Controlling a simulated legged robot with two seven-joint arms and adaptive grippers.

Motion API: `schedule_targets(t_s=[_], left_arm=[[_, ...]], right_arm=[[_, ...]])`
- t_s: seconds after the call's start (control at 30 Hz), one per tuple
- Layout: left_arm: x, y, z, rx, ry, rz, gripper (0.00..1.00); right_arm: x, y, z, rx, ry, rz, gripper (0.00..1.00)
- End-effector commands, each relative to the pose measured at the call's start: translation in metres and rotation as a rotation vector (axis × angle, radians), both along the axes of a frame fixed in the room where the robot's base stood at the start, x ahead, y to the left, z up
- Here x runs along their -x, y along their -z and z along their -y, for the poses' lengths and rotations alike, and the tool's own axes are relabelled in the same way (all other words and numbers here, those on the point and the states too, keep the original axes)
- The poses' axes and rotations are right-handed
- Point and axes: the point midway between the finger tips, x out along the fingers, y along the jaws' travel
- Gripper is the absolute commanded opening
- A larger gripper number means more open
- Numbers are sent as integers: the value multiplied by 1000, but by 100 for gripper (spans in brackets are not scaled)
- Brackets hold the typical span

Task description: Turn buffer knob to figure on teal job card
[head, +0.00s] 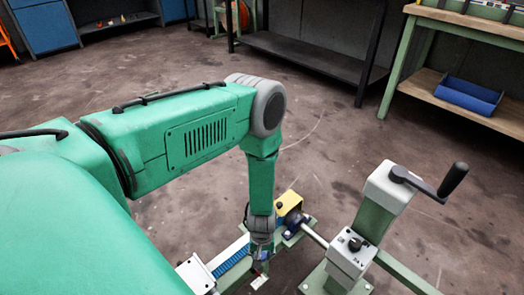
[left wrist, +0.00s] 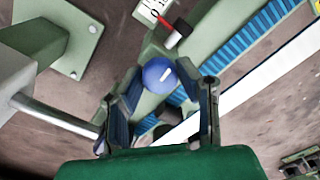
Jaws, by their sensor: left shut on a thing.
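My left gripper (head: 260,262) reaches down at the green machine frame in the head view. In the left wrist view its two dark fingers (left wrist: 168,92) stand on either side of a round blue knob (left wrist: 158,75) with a short white mark, and they are shut on it. I cannot read any scale around this knob. A small white plate with a red pointer (left wrist: 157,14) lies just beyond it. I cannot make out a teal job card in either view. My right gripper is not in view.
A post with a black crank handle (head: 452,180) and a grey box with a black knob (head: 354,244) stand to the right. A yellow block (head: 288,203) sits behind my gripper. A blue ribbed strip (left wrist: 265,35) runs along the frame. A bench with a blue bin (head: 468,96) stands back right.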

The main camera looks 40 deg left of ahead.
Motion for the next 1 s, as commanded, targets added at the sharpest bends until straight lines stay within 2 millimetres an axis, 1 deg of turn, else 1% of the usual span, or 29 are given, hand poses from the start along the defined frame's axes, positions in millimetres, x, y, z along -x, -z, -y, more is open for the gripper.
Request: schedule_targets(t_s=[0.03, 0.07, 0.1, 0.4, 0.53, 0.67, 0.8, 1.0], left_arm=[[-6, -1, 0, -2, 0, 12, 1], [-6, -1, 0, -2, 0, 12, 40], [-5, -1, 0, -1, 0, 11, 50], [-2, -1, 0, -1, -1, 4, 50], [-3, -10, 0, -1, -2, 5, 50], [-3, -32, 0, 1, -2, 5, 50], [-3, -64, 0, 0, -1, 6, 50], [-4, -100, 0, -1, 1, 6, 50]], right_arm=[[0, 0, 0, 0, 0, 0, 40], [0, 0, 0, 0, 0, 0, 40], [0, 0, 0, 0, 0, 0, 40], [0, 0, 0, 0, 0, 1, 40], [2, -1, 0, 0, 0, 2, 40], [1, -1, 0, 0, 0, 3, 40], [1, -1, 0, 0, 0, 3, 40], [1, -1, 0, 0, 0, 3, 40]])
